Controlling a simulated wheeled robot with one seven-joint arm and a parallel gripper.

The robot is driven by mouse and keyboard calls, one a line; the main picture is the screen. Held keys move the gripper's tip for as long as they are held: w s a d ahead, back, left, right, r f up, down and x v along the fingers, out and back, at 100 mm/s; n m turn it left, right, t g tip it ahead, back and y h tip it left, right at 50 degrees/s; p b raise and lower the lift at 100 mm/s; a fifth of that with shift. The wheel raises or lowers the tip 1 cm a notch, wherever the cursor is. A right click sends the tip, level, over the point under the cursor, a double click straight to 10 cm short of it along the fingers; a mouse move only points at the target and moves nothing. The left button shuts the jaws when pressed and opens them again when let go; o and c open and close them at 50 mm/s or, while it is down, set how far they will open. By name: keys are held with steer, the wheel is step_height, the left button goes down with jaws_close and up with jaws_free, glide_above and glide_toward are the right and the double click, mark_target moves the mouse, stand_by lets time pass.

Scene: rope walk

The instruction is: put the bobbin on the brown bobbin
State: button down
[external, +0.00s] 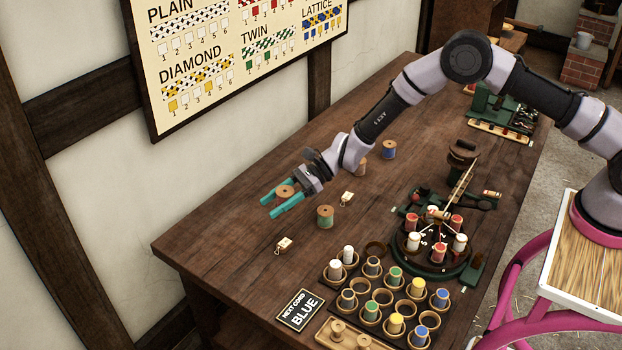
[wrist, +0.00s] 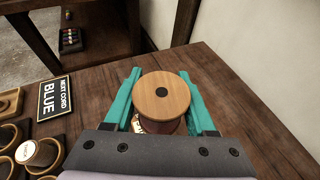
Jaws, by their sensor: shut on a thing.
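My gripper (external: 279,199), with teal fingers, is shut on a wooden bobbin (external: 285,191) near the wall side of the table. In the wrist view the bobbin's round pale top flange (wrist: 161,95) with a dark centre hole lies between the fingers (wrist: 163,108). Dark reddish-brown thread shows under the flange; its lower end is hidden, so I cannot tell its height above the table. Another bobbin (external: 361,167), orange-brown, stands behind my wrist and is partly hidden. A green bobbin (external: 325,217) stands right of and below the gripper, and a blue bobbin (external: 389,150) stands farther back.
Small tags (external: 284,244) lie on the table. A rack of coloured spools (external: 387,291), a sign reading BLUE (external: 299,310) and a round green machine (external: 434,262) occupy the front right. The table's left end is clear. A chart (external: 235,50) hangs on the wall.

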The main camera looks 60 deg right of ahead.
steer(key=d+r+m+t+h, duration=0.2)
steer(key=d+m+t, duration=0.1)
steer(key=d, duration=1.5)
steer(key=d+r+m+t+h, duration=0.2)
steer(key=d+m+h, duration=0.1)
steer(key=d, duration=1.6)
steer(key=shift+s+d+f, duration=0.1)
steer(key=shift+d+f, duration=0.05)
steer(key=shift+f, duration=2.4)
steer(key=shift+s+d+f, duration=0.1)
steer(key=shift+d+f, duration=0.05)
steer(key=shift+f, duration=2.4)
steer(key=shift+f, duration=0.2)
steer(key=shift+c, duration=1)
jaws_free()
